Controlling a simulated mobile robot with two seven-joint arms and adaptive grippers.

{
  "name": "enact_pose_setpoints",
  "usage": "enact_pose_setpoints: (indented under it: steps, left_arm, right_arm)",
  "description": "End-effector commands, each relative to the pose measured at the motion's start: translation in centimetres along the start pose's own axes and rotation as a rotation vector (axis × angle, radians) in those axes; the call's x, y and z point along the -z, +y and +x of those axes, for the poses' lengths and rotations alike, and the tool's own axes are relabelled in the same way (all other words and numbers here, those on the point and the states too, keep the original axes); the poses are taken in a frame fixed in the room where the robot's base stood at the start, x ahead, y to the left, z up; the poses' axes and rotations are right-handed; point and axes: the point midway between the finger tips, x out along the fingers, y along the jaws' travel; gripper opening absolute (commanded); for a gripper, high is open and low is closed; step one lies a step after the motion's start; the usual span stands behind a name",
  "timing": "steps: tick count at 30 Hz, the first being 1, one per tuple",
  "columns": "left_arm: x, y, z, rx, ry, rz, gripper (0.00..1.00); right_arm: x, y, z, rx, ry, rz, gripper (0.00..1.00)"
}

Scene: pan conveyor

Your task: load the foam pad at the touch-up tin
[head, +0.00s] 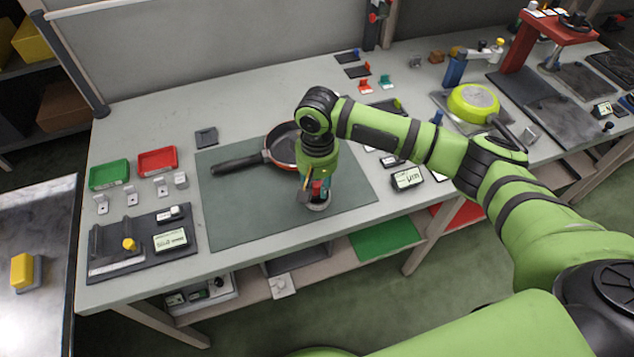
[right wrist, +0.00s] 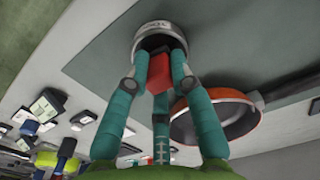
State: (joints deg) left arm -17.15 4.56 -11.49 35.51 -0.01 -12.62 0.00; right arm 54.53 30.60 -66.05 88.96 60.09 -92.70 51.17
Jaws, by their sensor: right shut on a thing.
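My right gripper (head: 317,192) points down at the front of the green mat. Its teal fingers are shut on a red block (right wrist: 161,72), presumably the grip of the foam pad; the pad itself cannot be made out. The round silver touch-up tin (head: 318,206) stands on the mat directly under the gripper. I cannot tell whether that end touches the tin's contents. My left gripper is not in view.
A black pan with an orange rim (head: 271,152) lies on the green mat (head: 240,215) just behind the gripper, handle to the left. Green (head: 109,174) and red (head: 158,161) trays stand at the left. A lime pan (head: 473,102) lies at the right. The mat's left front is clear.

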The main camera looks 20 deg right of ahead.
Motion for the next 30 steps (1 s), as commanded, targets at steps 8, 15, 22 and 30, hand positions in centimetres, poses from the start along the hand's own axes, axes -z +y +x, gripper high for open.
enact_pose_setpoints:
  steps: [8, 15, 22, 30]
  left_arm:
    - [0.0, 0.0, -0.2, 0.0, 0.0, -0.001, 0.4]
    - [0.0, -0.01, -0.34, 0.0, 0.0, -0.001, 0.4]
    - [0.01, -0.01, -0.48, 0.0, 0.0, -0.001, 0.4]
    - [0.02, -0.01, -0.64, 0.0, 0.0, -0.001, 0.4]
  right_arm:
    - [0.01, -0.01, 0.0, 0.0, 0.0, 0.0, 0.0]
    - [0.0, 0.0, 0.03, 0.0, 0.0, 0.0, 0.0]
    - [-0.03, -0.01, 0.07, 0.0, -0.001, 0.0, 0.0]
    - [-0.06, -0.01, 0.13, 0.0, -0.002, 0.0, 0.0]
